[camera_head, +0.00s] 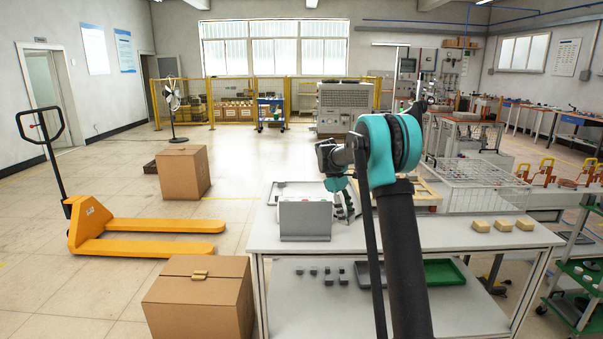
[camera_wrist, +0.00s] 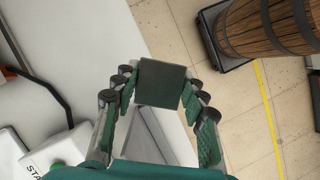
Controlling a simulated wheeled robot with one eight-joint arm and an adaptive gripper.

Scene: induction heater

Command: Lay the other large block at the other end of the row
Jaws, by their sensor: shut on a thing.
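My gripper (camera_head: 344,206) is over the near-left part of the white table (camera_head: 420,235), just right of a grey upright case (camera_head: 305,219). In the wrist view its fingers are shut on a dark grey-green square block (camera_wrist: 161,84), which sits between the fingertips. The block's far side is hidden, and I cannot tell whether it touches anything below. In the head view the held block cannot be made out. Three tan blocks (camera_head: 503,226) lie side by side towards the table's right end. I cannot tell whether they are the task's row.
A white box with a green button (camera_wrist: 56,166) marked START is at lower left in the wrist view. A wooden barrel (camera_wrist: 262,28) stands on the floor beyond the table edge. A wire basket (camera_head: 485,187) stands at the table's back right. Several small grey pieces (camera_head: 328,275) sit below.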

